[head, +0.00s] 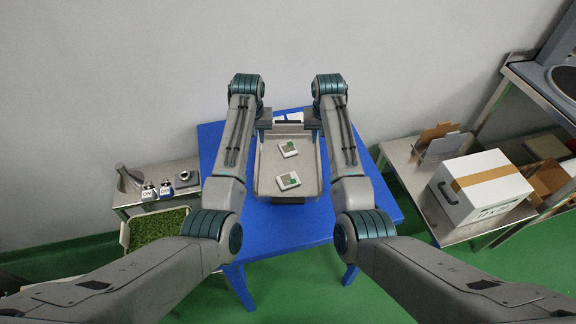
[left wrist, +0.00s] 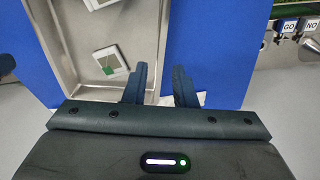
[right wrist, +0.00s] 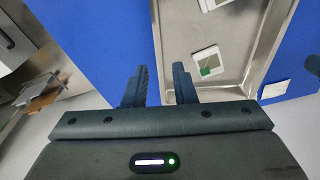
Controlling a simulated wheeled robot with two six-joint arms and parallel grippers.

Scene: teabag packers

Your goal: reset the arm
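Both my arms reach forward over the blue table in the head view, one on each side of the metal tray (head: 264,170). My left gripper (left wrist: 160,85) shows in the left wrist view with its two fingers apart and nothing between them, over the blue table top. My right gripper (right wrist: 160,85) shows in the right wrist view, also with fingers apart and empty, beside the tray's wall.
Two white packets with green marks, a far one (head: 288,148) and a near one (head: 288,181), lie in the tray on the blue table (head: 290,231). A green-filled bin (head: 155,228) stands left. A white carton (head: 480,190) sits on a metal table at right.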

